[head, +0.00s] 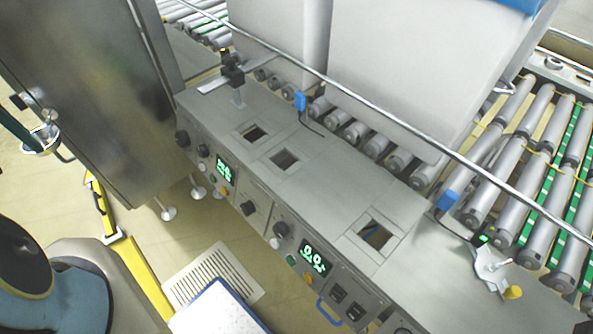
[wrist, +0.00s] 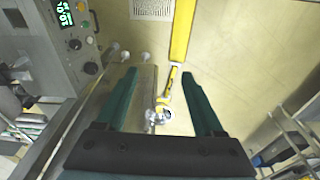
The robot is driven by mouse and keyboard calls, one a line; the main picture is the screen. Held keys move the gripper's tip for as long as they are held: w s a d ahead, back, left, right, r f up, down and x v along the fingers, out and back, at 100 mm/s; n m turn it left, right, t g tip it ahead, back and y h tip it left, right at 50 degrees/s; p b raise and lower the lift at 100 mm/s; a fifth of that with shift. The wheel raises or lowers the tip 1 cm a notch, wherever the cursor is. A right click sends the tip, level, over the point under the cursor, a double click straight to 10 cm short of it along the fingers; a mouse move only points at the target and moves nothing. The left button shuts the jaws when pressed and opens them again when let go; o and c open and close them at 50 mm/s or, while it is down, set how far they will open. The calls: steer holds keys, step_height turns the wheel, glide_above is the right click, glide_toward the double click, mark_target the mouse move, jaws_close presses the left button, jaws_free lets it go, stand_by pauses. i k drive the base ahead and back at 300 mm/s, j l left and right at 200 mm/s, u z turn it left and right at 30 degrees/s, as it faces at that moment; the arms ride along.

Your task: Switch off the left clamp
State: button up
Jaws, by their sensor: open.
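Two clamp-like fittings stand on the grey machine top in the head view: a black one with a yellow tip (head: 232,75) at the far left end, and a pale one with a yellow knob (head: 490,268) at the right. I cannot tell whether either is on. The front control panel has a left green display (head: 224,170), a right green display (head: 315,260) and black knobs, one at its left end (head: 182,138). Part of this panel shows in the wrist view (wrist: 70,45). My gripper (wrist: 160,74) is open and empty, with dark green fingers, over the floor beside the machine.
A tall steel cabinet (head: 85,90) stands left of the machine. A metal rail (head: 390,105) crosses above the machine top. Roller conveyors (head: 535,150) lie behind. A yellow floor bar (head: 140,275) and a floor grate (head: 212,277) are in front.

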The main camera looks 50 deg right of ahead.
mark_target(336, 294)
steer(key=k+j, duration=0.3)
steer(key=j, duration=0.15)
steer(key=k+j, duration=0.3)
steer(key=j, duration=0.2)
steer(key=k+j, duration=0.3)
steer(key=j, duration=0.15)
steer(key=k+j, duration=0.3)
steer(key=j, duration=0.15)
steer(key=k+j, duration=0.3)
steer(key=j, duration=0.15)
